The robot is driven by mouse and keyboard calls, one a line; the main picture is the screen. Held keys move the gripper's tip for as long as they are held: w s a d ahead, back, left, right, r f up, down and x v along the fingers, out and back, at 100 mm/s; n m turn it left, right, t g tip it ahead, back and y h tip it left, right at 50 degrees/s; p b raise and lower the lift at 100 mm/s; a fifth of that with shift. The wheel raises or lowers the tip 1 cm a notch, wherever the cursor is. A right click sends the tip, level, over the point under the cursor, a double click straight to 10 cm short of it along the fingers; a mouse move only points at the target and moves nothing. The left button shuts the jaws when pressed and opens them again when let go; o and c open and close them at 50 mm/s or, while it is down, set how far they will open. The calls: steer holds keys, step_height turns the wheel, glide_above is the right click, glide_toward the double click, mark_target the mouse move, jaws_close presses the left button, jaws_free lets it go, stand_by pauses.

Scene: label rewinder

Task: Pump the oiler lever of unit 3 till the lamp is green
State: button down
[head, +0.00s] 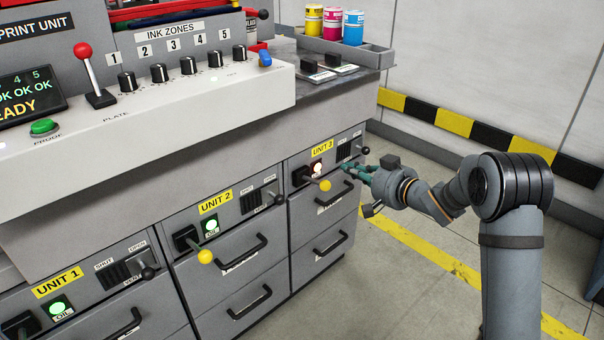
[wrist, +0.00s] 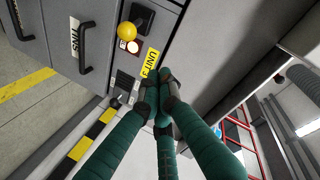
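The unit 3 oiler lever ends in a yellow knob (head: 325,185) and juts from a black socket on the cabinet front. The knob also shows in the wrist view (wrist: 127,31). The unit 3 lamp (head: 316,169) beside it looks whitish with a reddish tint, not green; in the wrist view the lamp (wrist: 133,46) is small and pale. My gripper (head: 352,169) is in front of the unit 3 panel, to the right of the lever and apart from it. In the wrist view its green fingers (wrist: 160,98) come together at the tips with nothing visible between them.
A black-knobbed vent lever (head: 365,150) is close to my gripper. Drawer handles (head: 335,197) stick out below. Unit 2's lever (head: 205,256) and green lamp (head: 211,226), and unit 1's green lamp (head: 58,307), are to the left.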

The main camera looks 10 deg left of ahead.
steer(key=shift+w+d, duration=0.1)
steer(key=shift+d, duration=0.25)
glide_above(316, 182)
steer(key=w+d, duration=0.2)
steer(key=d, duration=0.2)
step_height(316, 182, down, 3)
steer(key=shift+s+f+b, duration=0.6)
steer(key=shift+s+b, duration=0.05)
steer(key=shift+s, duration=0.15)
steer(key=shift+s+f+b, duration=0.6)
steer(key=shift+s+b, duration=0.05)
steer(key=shift+s, duration=0.15)
